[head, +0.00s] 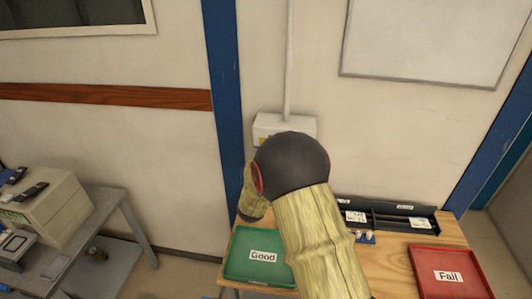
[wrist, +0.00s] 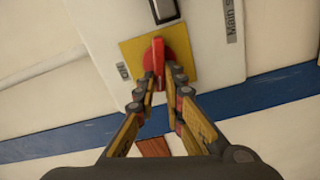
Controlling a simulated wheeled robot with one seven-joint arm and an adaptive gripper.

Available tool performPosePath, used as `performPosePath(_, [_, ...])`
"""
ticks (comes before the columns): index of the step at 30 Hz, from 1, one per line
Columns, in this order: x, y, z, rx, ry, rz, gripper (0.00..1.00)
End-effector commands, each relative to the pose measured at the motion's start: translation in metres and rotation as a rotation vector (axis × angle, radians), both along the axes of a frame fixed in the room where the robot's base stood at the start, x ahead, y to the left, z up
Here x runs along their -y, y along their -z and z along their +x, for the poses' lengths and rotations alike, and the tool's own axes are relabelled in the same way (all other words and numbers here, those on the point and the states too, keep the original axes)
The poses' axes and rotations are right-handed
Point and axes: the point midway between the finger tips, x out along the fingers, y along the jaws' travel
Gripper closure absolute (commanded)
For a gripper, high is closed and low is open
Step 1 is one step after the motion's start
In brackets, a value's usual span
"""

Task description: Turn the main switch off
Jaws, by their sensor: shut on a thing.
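The main switch is a red rotary handle (wrist: 158,55) on a yellow plate (wrist: 132,54), on the front of a white wall box (wrist: 207,45). In the wrist view, the handle's bar runs roughly up and down in the picture. My gripper (wrist: 161,80) has its two fingers on either side of the lower end of the bar, shut on it. In the head view the white box (head: 300,125) shows on the wall, with a bit of yellow; my arm hides the handle and my gripper.
A label starting "Main s" (wrist: 233,18) is on the box. Below the box in the head view, a wooden table (head: 385,262) bears a green "Good" tray (head: 245,245), a red "Fail" tray (head: 430,258) and a black organiser (head: 385,213). A grey bench stands at left.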

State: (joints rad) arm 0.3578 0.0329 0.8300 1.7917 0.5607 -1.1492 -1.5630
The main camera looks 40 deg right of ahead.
Motion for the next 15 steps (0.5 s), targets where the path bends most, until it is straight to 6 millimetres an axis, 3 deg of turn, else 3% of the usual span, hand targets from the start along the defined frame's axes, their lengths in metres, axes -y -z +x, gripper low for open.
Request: performPosePath(15, [-0.0010, 0.0050, 0.0005, -0.194, -0.002, -0.163, 1.00])
